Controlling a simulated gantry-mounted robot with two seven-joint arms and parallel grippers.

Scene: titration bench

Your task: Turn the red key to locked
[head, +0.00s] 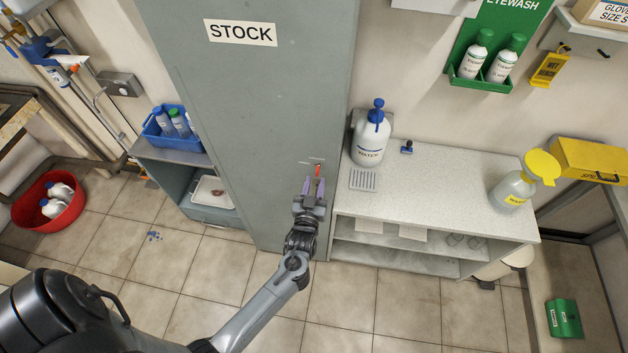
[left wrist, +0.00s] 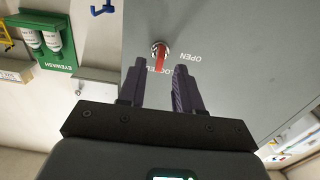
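The red key (head: 318,168) sits in the front of the grey STOCK cabinet (head: 250,110). My left gripper (head: 314,184) is just in front of the key. Its two fingers (left wrist: 161,72) are apart, one on each side of the key bar in the picture, with no contact visible. My right gripper is not in view.
A low unit with a blue caddy (head: 175,130) stands left. A red tub (head: 50,198) is on the floor.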

